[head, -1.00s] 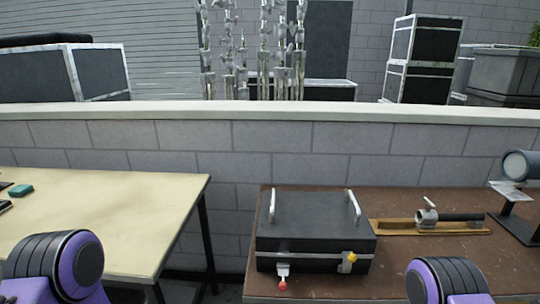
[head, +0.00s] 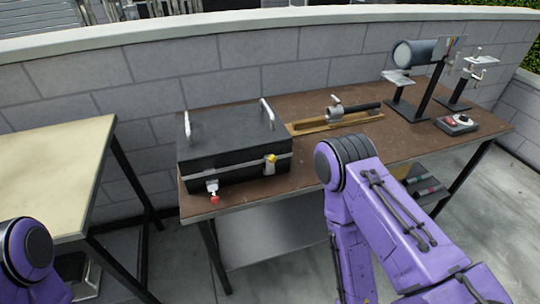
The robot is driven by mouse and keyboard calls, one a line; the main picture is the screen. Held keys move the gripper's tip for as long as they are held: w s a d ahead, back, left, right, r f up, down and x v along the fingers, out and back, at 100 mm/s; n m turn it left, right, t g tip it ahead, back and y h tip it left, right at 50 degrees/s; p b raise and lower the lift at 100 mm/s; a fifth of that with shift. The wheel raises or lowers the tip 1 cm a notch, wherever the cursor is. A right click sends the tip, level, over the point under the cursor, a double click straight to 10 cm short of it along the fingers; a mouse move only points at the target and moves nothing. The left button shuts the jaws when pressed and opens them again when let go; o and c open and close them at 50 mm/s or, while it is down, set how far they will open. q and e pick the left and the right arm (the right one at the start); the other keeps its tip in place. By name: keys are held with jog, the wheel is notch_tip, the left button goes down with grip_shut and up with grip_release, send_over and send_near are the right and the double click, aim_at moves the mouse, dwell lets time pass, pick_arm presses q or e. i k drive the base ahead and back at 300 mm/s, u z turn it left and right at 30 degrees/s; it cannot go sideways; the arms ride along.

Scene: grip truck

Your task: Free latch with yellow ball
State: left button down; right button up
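A black case (head: 232,143) with two metal handles on its lid sits shut on the brown table. Its front carries two latches. The latch with the yellow ball (head: 271,160) is at the right of the front face. My two purple arms show at the lower left and lower right, but neither gripper is in view. Both arms are apart from the case in the picture.
On the brown table (head: 390,138), a wooden board (head: 310,124) with a clamp and dark tube lies right of the case. A lamp-like cylinder (head: 415,53) on a stand and a control box (head: 457,123) are farther right. A pale table (head: 50,165) stands left, with a gap between.

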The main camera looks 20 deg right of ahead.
aim_at(271, 160)
jog(key=z, duration=0.5)
jog(key=k, duration=0.6)
jog(key=z, duration=0.8)
jog(key=i, duration=1)
jog(key=u, duration=0.65)
